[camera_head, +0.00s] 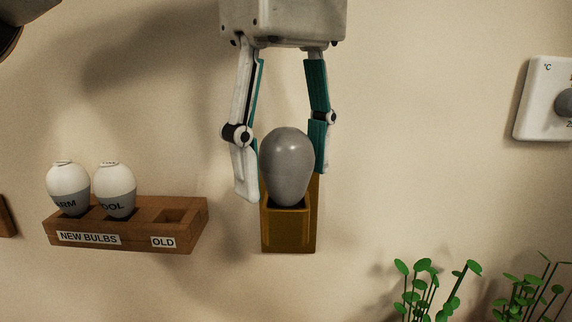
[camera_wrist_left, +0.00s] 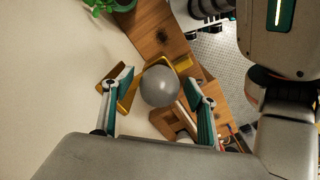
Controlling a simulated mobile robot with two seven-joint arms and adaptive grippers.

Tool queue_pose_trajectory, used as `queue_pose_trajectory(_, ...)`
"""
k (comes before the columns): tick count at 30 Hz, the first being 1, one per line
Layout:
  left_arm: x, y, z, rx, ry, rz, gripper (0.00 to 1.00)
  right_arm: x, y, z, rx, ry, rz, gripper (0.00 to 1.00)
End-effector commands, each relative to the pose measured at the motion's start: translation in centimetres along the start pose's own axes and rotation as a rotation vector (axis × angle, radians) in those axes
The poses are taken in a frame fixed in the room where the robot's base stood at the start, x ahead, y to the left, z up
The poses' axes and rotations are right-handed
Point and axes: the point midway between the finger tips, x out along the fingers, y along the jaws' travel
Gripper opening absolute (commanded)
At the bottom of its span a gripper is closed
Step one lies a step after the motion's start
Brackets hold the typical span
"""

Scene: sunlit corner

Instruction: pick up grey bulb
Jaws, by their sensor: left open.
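The grey bulb (camera_head: 287,166) sits upright in a yellow-brown wall holder (camera_head: 288,230) in the middle of the head view. It also shows in the left wrist view (camera_wrist_left: 160,86), between the fingers. My left gripper (camera_head: 285,178) comes down from above and is open. Its fingers stand on either side of the bulb, the left one a little in front and apart from it, the right one close to its right side. Whether the right finger touches the bulb I cannot tell. My right gripper is not seen in the head view.
A wooden rack (camera_head: 125,225) on the wall to the left holds two white-and-grey bulbs (camera_head: 68,188) in its "NEW BULBS" part; its "OLD" slot (camera_head: 172,215) is empty. A white thermostat (camera_head: 545,98) is at the right. Green plants (camera_head: 430,290) stand at the lower right.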

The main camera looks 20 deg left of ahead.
Motion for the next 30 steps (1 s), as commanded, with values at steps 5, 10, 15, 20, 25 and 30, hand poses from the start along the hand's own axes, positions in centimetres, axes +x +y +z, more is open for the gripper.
queue_pose_trajectory(5,0.0,0.0,0.0,0.000,0.000,0.000,0.37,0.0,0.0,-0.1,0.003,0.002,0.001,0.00)
queue_pose_trajectory(10,0.0,0.0,0.0,0.000,0.000,0.000,0.15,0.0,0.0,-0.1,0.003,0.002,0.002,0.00)
queue_pose_trajectory(15,-0.1,0.0,0.0,0.000,0.000,0.000,0.15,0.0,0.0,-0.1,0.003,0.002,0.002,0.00)
queue_pose_trajectory(20,-0.5,0.1,0.0,0.000,0.001,0.001,0.15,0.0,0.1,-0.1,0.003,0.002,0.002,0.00)
queue_pose_trajectory(25,-2.1,0.1,0.0,-0.002,0.002,0.003,0.15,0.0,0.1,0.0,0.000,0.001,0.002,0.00)
queue_pose_trajectory(30,-4.8,0.1,0.0,-0.003,0.003,0.004,0.15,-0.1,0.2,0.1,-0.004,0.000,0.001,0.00)
